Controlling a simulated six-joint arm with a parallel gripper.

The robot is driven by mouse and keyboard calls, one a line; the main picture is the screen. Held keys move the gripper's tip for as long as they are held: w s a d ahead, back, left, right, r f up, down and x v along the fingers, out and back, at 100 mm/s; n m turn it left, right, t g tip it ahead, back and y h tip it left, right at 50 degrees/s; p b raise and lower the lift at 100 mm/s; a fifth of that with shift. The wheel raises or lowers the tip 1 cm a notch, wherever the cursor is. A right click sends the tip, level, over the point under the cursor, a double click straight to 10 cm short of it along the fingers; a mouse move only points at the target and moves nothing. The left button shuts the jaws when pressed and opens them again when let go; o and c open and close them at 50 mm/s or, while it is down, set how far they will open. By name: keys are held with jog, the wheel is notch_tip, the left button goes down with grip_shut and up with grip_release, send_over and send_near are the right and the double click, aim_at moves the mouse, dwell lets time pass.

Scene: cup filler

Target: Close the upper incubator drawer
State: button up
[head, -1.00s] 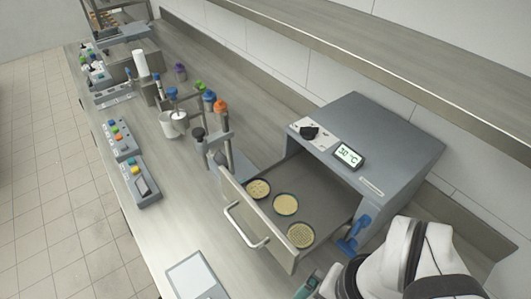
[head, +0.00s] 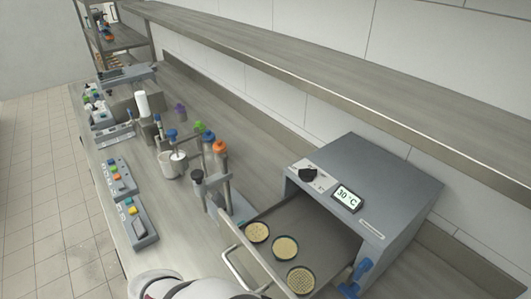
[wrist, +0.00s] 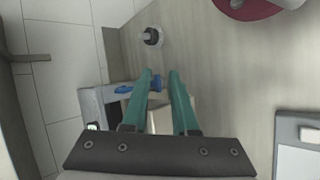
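The grey incubator (head: 370,185) stands at the right in the head view, with a "30 °C" display. Its upper drawer (head: 292,222) is pulled out and holds three round dishes with pale contents. The gripper itself is not visible in the head view. Part of the incubator (wrist: 92,110) shows left of the fingers in the wrist view.
A blue lever-like part (head: 355,278) is at the incubator's lower front. A metal stand (head: 222,190), a white mug (head: 172,163) and several capped bottles stand left of the drawer. A wall shelf (head: 330,75) runs above the bench. A white-topped device (wrist: 298,160) lies right in the wrist view.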

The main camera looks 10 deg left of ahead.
jog(key=a+f+n+t, duration=0.1)
jog(key=a+n+t, duration=0.5)
jog(key=a+t, duration=0.45)
jog(key=n+t+y, duration=0.3)
jog(key=y, duration=0.1)
send_near(236, 272)
jog(key=shift+g, duration=0.25)
jog(key=x, duration=1)
jog(key=shift+a+f, duration=0.1)
jog(key=shift+c, duration=0.3)
grip_shut()
jog(key=shift+m, duration=0.3)
